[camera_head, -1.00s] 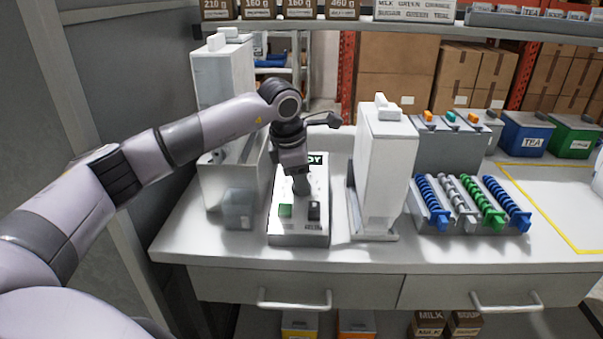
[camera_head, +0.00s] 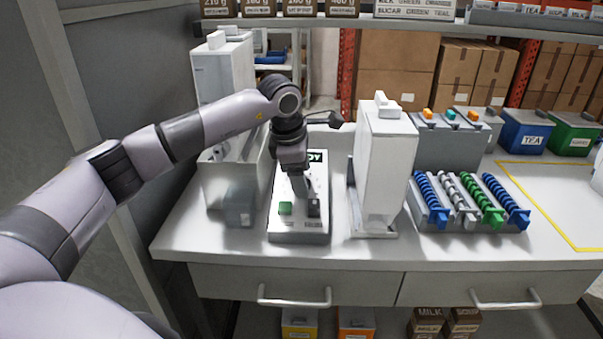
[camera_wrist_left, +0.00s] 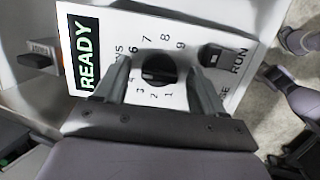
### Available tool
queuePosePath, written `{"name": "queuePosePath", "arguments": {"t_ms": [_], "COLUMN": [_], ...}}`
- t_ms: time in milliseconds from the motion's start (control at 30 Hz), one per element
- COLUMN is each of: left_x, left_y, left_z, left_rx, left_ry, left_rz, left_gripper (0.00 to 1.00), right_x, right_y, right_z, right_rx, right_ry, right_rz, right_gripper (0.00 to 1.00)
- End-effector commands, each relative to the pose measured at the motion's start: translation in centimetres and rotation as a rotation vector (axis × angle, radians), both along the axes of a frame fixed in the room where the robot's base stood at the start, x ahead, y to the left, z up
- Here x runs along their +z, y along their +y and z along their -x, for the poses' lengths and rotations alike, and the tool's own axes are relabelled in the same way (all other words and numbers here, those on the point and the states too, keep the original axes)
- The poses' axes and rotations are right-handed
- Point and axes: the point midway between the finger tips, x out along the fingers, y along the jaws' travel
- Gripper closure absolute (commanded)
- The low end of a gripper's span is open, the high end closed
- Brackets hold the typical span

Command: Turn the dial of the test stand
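The test stand (camera_head: 300,236) is a white box on the bench with a green button (camera_head: 285,208) on its front part. Its black round dial (camera_wrist_left: 158,70) shows in the left wrist view inside a ring of printed numbers. Beside the dial are a lit READY display (camera_wrist_left: 88,50) and a dark switch (camera_wrist_left: 214,56) near the word RUN. My left gripper (camera_wrist_left: 158,64) is open, with one finger on each side of the dial and a gap to it on both sides. I cannot tell the fingertips' height over the panel. In the head view my gripper hides the dial.
A tall white dispenser (camera_head: 384,165) stands close right of the test stand, and another (camera_head: 222,80) stands to its left. Several coloured coils (camera_head: 470,204) lie further right. Bare bench top lies in front of the stand, above drawers (camera_head: 300,284).

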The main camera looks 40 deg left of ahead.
Motion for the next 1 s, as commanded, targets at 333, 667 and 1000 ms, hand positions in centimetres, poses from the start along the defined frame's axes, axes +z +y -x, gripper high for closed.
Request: {"name": "queuePosePath", "arguments": {"t_ms": [333,667,1000], "left_x": [1.4,6.1,6.8], "left_y": [0.1,0.2,0.2], "left_z": [0.4,1.9,2.1], "left_rx": [0.0,0.001,0.0], "left_ry": [-0.004,-0.001,0.0], "left_rz": [0.0,0.001,0.0], "left_gripper": [0.3,0.3,0.3], "right_x": [-0.3,-0.8,-0.8], "right_y": [0.0,0.0,0.0], "right_z": [0.0,0.0,0.0], "right_rx": [0.0,0.0,-0.001], "right_ry": [0.0,0.0,0.0], "right_rz": [0.0,0.0,-0.001], "right_gripper": [1.0,1.0,1.0]}}
